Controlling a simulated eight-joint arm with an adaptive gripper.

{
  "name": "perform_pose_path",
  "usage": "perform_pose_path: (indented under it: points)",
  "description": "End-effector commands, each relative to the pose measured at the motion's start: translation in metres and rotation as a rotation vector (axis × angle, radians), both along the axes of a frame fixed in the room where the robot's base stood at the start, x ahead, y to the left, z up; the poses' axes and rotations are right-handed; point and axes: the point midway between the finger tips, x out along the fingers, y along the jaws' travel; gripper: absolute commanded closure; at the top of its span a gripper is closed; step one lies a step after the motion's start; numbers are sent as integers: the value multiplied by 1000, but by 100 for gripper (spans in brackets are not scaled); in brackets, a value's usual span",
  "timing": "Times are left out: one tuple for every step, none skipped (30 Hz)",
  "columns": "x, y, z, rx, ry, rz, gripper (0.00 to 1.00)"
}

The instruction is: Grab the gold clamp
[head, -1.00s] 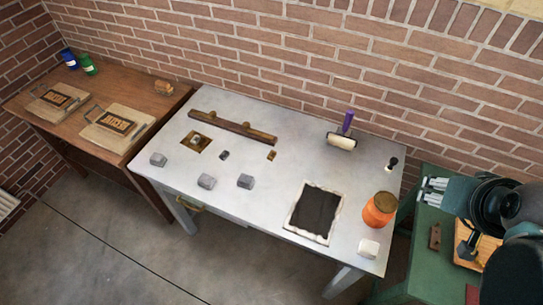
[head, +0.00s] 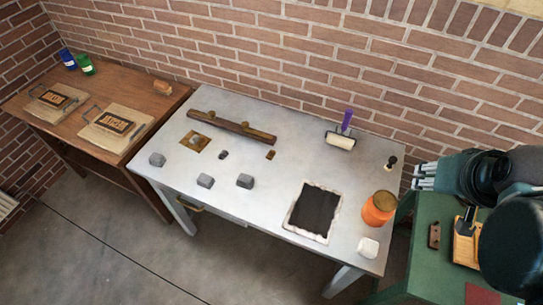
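A small gold piece (head: 271,155) lies on the grey table, right of centre, and may be the gold clamp; it is too small to be sure. A gold square plate (head: 195,142) with a small grey piece on it lies further left. A long brown bar (head: 232,127) with gold-coloured parts lies behind them. My gripper (head: 425,175) is at the right, beyond the grey table's right edge and over the green table. It is far from the gold pieces. Its pale fingers point left, and I see nothing held in them.
The grey table (head: 270,205) also bears several grey blocks, a dark framed slab (head: 314,212), an orange jar (head: 379,208), a white block (head: 368,247) and a purple-handled roller (head: 341,139). A brick wall stands behind. A green table (head: 430,265) is at the right.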

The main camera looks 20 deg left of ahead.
Motion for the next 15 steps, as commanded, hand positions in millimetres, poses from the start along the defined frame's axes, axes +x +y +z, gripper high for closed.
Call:
perform_pose_path:
  points:
    - [7, 6, 1, -7, 9, 23, 66]
    - [10, 10, 1, -12, 15, 37, 66]
    - [14, 14, 1, -18, 23, 54, 66]
    - [18, 17, 2, -22, 28, 68, 66]
    - [21, 21, 2, -27, 33, 81, 66]
    - [26, 26, 2, -32, 41, 99, 66]
    - [29, 29, 2, -37, 47, 112, 66]
    - [32, 33, 1, -41, 52, 125, 66]
    - [36, 37, 1, -47, 59, 144, 66]
    - [40, 41, 1, -52, 64, 157, 66]
    - [43, 45, 1, -56, 70, 170, 66]
    - [47, 50, 0, -62, 77, 189, 66]
    - [50, 54, 0, -66, 82, 202, 66]
    - [54, 58, -1, -71, 87, 216, 66]
    - [58, 63, -2, -76, 94, 234, 66]
